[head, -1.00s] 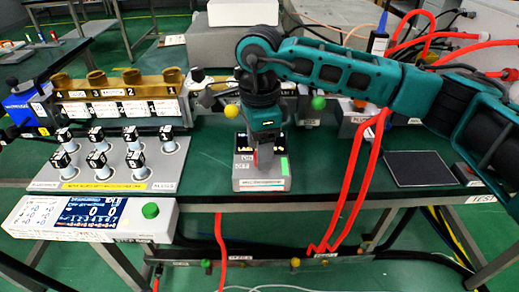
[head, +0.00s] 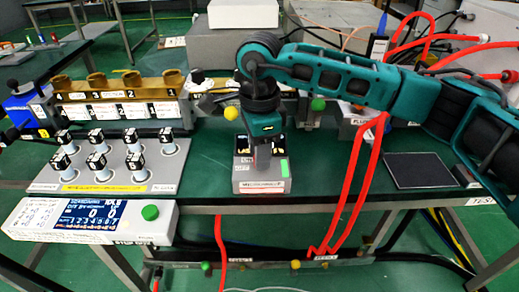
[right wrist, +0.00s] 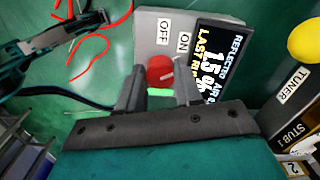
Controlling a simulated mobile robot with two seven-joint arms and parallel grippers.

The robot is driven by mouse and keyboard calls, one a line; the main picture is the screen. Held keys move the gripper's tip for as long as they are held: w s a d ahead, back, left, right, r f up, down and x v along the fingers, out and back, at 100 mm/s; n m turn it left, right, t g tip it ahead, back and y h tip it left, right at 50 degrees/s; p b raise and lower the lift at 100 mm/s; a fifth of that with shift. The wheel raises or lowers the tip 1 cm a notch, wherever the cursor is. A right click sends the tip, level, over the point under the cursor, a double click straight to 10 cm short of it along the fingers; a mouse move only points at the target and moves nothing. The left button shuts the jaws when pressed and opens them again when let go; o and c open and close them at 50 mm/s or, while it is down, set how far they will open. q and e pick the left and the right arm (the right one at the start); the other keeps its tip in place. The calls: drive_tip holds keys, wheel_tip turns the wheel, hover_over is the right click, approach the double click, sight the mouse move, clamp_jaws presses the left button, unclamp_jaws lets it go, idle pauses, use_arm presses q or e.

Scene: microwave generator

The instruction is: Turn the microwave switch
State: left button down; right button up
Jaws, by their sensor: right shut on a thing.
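The microwave switch is a red knob (right wrist: 160,72) on a grey control box (right wrist: 150,35) with OFF and ON labels and a lit display (right wrist: 217,62). In the right wrist view the knob lies between the two fingers of my right gripper (right wrist: 159,91), near the ON label. In the head view my right gripper (head: 262,158) points down at the front of the same box (head: 262,186) and hides the knob. My left gripper (right wrist: 82,25) seems to show at the upper left of the right wrist view; its finger gap is unclear.
A panel of black-topped knobs (head: 105,180) and a screen unit with a green button (head: 150,212) are at the left. Red hoses (head: 362,185) hang right of the box. A yellow ball (head: 231,113) is close to my right gripper. A black flat plate (head: 418,170) lies right.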

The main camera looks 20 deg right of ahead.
drive_tip(key=shift+n, duration=0.4)
drive_tip(key=shift+n+b, duration=0.6)
drive_tip(key=n+b, duration=0.1)
drive_tip(key=n, duration=0.2)
drive_tip(key=shift+s+f+b, duration=0.1)
drive_tip(key=shift+b, duration=0.2)
drive_tip(key=n+b, duration=0.1)
drive_tip(key=n, duration=0.3)
drive_tip(key=shift+s+d+n+b, duration=0.1)
drive_tip(key=shift+n+b, duration=0.35)
drive_tip(key=shift+n, duration=0.95)
drive_tip(key=o, duration=1)
drive_tip(key=shift+o, duration=0.2)
drive_tip(key=shift+r, duration=0.2)
